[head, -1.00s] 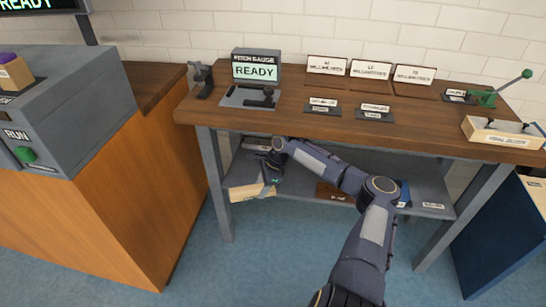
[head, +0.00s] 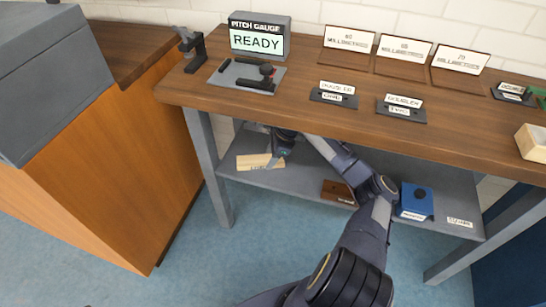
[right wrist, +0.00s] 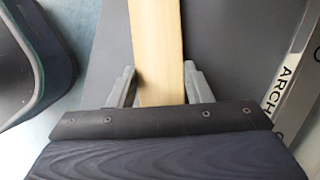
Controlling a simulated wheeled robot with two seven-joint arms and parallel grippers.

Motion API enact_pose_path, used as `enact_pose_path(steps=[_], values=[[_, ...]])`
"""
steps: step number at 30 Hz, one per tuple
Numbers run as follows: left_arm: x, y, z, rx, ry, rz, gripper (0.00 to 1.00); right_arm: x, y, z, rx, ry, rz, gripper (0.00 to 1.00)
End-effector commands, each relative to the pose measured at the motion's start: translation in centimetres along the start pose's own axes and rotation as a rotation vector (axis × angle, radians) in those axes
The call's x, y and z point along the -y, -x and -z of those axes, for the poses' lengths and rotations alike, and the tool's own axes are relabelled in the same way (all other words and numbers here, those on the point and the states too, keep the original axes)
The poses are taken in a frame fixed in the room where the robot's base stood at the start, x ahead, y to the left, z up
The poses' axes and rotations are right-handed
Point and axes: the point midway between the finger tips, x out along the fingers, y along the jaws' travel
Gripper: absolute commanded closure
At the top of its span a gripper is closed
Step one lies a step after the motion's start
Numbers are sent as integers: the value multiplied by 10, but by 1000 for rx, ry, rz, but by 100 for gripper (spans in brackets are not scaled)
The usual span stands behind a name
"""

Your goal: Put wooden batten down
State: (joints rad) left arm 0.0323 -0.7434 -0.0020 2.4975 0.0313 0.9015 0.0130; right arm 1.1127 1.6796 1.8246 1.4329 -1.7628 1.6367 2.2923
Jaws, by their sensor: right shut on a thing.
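The wooden batten (head: 256,162) is a pale piece of wood at the left end of the grey lower shelf (head: 300,181), under the bench top. My right gripper (head: 279,161) reaches in below the bench top and is shut on the batten. In the right wrist view the batten (right wrist: 157,45) runs lengthwise between the two grey fingers (right wrist: 160,88), over a dark grey surface. I cannot tell whether the batten touches the shelf. My left gripper is out of view.
The bench top (head: 300,105) hangs over the shelf. A brown block (head: 338,191) and a blue box (head: 416,200) stand farther right on the shelf. A bench leg (head: 209,165) and an orange wooden cabinet (head: 110,180) are on the left. The pitch gauge (head: 258,38) reads READY.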

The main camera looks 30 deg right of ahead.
Motion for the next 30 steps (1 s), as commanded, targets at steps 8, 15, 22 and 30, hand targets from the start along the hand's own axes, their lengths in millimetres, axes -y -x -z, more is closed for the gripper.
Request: enact_pose_path(steps=[8, 15, 22, 30], values=[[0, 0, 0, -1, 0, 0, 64, -1, -1, 0, -1, -1, 0, 80], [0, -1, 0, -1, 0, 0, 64, -1, -3, 0, 0, -1, 1, 39], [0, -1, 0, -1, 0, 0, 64, -1, -3, 0, 0, -1, 0, 33], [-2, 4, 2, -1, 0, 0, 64, 0, 13, 0, -3, -1, 2, 33]])
